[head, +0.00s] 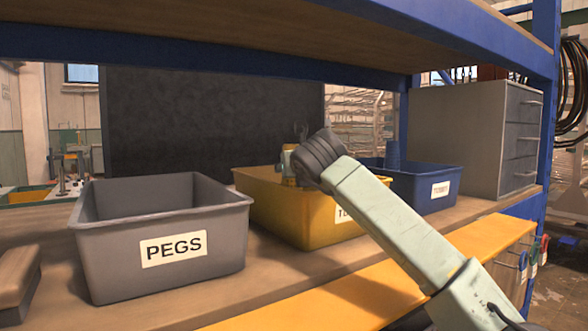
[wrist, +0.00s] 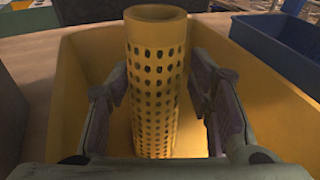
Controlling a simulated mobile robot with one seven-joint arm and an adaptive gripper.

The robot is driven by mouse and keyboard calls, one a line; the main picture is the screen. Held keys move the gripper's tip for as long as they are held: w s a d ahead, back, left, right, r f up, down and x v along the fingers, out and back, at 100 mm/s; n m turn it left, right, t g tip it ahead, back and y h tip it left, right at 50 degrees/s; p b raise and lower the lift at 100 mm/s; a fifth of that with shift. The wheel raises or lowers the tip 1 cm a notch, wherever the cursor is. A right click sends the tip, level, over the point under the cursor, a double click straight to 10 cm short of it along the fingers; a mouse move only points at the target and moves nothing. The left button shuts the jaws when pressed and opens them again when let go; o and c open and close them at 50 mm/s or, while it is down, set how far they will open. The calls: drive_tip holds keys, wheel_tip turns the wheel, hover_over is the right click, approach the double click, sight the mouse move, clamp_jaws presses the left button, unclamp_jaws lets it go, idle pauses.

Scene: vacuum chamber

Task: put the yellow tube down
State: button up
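The yellow tube (wrist: 156,90), perforated with rows of holes and open at the top, stands roughly upright inside the yellow bin (wrist: 70,55) in the wrist view. My gripper (wrist: 158,78) is open, with one finger on each side of the tube and a visible gap on both sides. The tube's lower end is partly hidden by the gripper body, so its contact with the bin floor is hard to see. In the head view my gripper (head: 292,163) is over the yellow bin (head: 290,212), and my arm covers part of the bin's label.
A grey bin labelled PEGS (head: 170,240) stands left of the yellow bin. A blue bin (head: 425,190) stands to its right, with a blue item inside. A grey drawer cabinet (head: 470,135) is farther right. A shelf (head: 300,60) hangs overhead.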

drive_tip(key=shift+o, duration=1)
drive_tip(key=r+b+v, duration=0.1)
drive_tip(key=b+v, duration=0.1)
drive_tip(key=v, duration=1)
drive_tip(key=shift+a, duration=0.1)
